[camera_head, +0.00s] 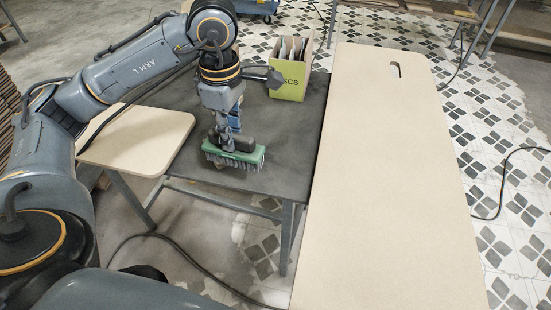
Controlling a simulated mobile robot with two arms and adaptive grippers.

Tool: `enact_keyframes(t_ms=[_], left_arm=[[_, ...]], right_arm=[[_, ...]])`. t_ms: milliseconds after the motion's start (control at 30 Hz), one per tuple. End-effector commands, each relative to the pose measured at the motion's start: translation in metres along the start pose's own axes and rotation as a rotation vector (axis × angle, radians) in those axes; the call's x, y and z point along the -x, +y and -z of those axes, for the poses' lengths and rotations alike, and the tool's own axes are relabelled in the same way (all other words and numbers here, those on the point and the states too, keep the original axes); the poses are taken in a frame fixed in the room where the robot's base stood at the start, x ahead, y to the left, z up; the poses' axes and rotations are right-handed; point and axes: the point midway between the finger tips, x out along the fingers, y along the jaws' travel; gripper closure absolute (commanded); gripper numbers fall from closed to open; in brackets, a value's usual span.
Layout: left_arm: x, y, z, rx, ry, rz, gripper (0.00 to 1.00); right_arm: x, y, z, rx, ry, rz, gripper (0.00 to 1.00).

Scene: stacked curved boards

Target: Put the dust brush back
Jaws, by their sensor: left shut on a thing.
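The dust brush (236,155) has a green block with dark bristles along its lower side. It is at the front part of the dark table (185,162). My left gripper (232,142) points down from above and is shut on the brush near its middle. The fingers partly hide the brush's top. I cannot tell whether the bristles touch the table or hang just above it. My right gripper is not in view.
A yellow-green box (288,82) with upright items stands at the table's back right. A light board (138,143) is at the left, and a long pale board (385,190) with a slot lies right of the table. A cable (500,185) runs on the tiled floor.

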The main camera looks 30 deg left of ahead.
Motion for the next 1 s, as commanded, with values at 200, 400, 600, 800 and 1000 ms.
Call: enact_keyframes(t_ms=[200,400,600,800,1000], left_arm=[[-0.001,0.012,0.001,0.095,0.002,0.003,1.00],[-0.020,0.055,-0.019,0.094,0.001,0.004,1.00],[-0.051,0.095,-0.035,0.093,0.004,0.007,1.00],[-0.082,0.118,-0.045,0.091,0.003,0.003,1.00],[-0.094,0.126,-0.048,0.090,0.003,0.002,1.00]], right_arm=[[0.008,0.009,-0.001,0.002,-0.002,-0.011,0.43],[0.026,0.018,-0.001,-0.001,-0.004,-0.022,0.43],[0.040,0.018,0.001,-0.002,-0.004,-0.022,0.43],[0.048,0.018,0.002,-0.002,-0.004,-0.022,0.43],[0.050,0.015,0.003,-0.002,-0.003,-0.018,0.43]])
